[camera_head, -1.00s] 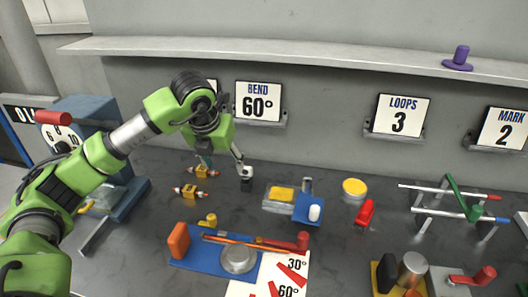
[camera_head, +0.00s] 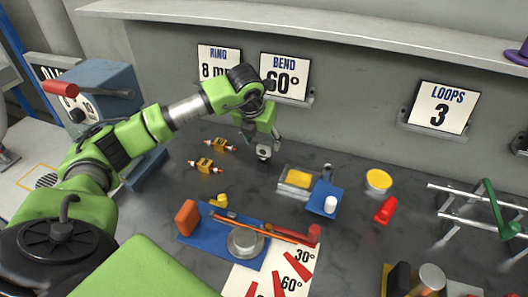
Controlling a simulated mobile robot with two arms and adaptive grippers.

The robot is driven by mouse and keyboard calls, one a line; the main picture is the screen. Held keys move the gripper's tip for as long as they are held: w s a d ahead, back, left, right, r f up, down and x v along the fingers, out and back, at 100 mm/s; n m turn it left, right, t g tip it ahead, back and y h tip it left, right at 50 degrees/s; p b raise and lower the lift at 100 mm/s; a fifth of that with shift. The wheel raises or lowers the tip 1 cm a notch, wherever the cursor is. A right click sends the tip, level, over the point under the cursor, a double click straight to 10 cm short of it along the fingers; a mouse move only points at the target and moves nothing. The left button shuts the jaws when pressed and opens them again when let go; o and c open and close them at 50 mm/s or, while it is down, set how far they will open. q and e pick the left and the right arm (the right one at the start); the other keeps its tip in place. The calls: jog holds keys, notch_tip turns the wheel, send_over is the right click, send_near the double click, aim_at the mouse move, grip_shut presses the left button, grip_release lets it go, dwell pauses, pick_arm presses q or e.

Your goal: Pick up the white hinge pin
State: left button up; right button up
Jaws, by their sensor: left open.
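My left gripper (camera_head: 262,154) is open above the bench, to the left of and behind the pin. It points down and is clear of the pin. The small fingers show dark and grey, and what lies right between them is hard to make out. My right gripper is not in view.
A tray with a yellow block (camera_head: 299,179) stands between my left gripper and the pin. A yellow-topped disc (camera_head: 378,181) and a red piece (camera_head: 385,211) lie to the right. A blue bending jig (camera_head: 206,236) is in front. A shelf (camera_head: 330,35) overhangs the back.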

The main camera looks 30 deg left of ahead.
aim_at(264, 146)
pick_arm(q)
jog(key=shift+w+a+f, duration=0.1)
jog(key=shift+w+f, duration=0.05)
jog(key=shift+f, duration=0.15)
jog(key=p+x, duration=0.1)
jog(key=x, duration=0.2)
jog(key=shift+w+a+f+p, duration=0.1)
jog(key=shift+w+f+p, duration=0.15)
jog(key=shift+p, duration=0.15)
jog(key=shift+w+f, duration=0.15)
jog(key=shift+f, duration=0.2)
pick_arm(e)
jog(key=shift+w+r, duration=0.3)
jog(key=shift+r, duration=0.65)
pick_arm(q)
jog(key=shift+c, duration=0.4)
jog(key=c, duration=1.1)
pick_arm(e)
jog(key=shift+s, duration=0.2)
